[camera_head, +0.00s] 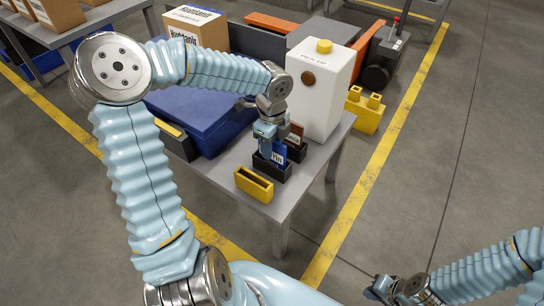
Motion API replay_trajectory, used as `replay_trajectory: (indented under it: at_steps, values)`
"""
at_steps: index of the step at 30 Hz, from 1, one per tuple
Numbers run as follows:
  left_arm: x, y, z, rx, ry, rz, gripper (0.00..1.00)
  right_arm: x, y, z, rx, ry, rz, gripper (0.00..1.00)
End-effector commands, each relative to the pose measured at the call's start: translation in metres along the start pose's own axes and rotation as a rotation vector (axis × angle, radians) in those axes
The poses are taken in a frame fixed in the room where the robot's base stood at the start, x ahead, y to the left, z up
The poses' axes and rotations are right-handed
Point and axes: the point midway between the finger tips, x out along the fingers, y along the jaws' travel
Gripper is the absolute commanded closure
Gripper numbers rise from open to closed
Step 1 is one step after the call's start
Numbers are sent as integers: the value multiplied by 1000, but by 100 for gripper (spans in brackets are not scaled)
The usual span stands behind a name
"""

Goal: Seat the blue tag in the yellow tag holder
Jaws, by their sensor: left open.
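The blue tag (279,153), with white lettering, stands upright in a black holder (272,171) on the grey table. The yellow tag holder (254,185) sits in front of it, near the table's front corner, with its dark slot facing up and empty. My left gripper (268,148) points down right at the blue tag's left side and partly covers it. Its jaws are open; whether a finger touches the tag is unclear. My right gripper (382,290) is low at the bottom right, away from the table, its jaws too small to read.
A brown tag (295,134) stands in another black holder behind the blue one. A white box (322,95) with a yellow knob rises behind it. A blue case (203,112) lies to the left. The table's front right strip (294,195) is bare.

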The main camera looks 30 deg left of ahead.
Motion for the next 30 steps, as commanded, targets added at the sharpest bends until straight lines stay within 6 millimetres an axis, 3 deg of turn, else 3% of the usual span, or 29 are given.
replay_trajectory:
  at_steps: [8, 16, 26, 30]
  values:
    - [5, 0, 0, 0, 0, -1, 60, 1, 1, 0, 1, 1, 1, 100]
    - [5, 0, 0, -1, 0, -1, 99, 1, 1, 0, 1, 0, 1, 100]
    - [4, 0, 0, -1, 0, -1, 100, 0, 0, 0, 1, 0, 1, 100]
    - [-12, 0, 0, -1, -2, -3, 100, -3, -2, 0, 0, -1, -1, 100]
